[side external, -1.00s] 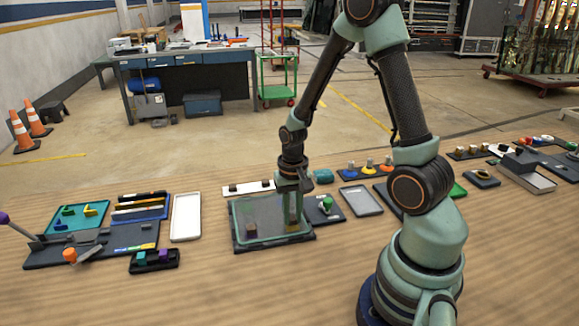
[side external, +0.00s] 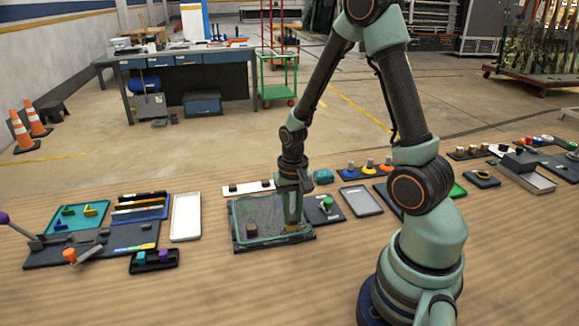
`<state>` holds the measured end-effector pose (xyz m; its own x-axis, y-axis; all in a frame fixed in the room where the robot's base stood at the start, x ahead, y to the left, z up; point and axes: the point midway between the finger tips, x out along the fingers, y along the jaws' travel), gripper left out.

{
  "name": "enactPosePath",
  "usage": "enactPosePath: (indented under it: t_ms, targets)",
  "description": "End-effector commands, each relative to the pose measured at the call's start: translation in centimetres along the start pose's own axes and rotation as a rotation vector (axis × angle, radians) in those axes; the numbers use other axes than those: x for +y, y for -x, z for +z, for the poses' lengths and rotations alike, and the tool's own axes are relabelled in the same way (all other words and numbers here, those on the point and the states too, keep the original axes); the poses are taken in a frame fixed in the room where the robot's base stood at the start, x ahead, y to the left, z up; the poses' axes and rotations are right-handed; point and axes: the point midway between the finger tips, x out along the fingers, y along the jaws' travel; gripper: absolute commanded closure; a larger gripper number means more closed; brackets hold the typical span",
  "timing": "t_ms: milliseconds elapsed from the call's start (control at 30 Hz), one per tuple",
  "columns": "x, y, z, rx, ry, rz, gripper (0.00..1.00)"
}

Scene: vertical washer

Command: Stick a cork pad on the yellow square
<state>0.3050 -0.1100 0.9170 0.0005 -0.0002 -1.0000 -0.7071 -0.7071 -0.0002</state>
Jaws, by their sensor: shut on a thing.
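My gripper (side external: 292,226) points straight down over the right front part of a dark-framed glass panel (side external: 268,218). It is shut on a small cork pad, which is too small and too covered by the fingers to make out clearly. The yellow square (side external: 293,229) shows on the panel right at the fingertips, partly hidden by them. I cannot tell whether the pad touches it. Another brown cork pad (side external: 251,229) sits on the left part of the panel.
A white tray (side external: 186,217) lies left of the panel. A dark board with a green knob (side external: 327,205) lies close on the right, with a grey tray (side external: 361,201) beyond it. The wooden table in front of the panel is clear.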

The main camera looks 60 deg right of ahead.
Motion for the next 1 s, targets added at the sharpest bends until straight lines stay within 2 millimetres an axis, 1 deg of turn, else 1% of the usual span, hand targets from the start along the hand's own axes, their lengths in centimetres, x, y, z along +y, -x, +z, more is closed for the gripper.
enactPosePath:
  t_ms: [667,1000]
  targets:
    - [0.00,-0.74,0.00,-0.001,0.000,0.000,1.00]
    - [0.00,-0.76,-0.01,0.000,0.000,0.000,1.00]
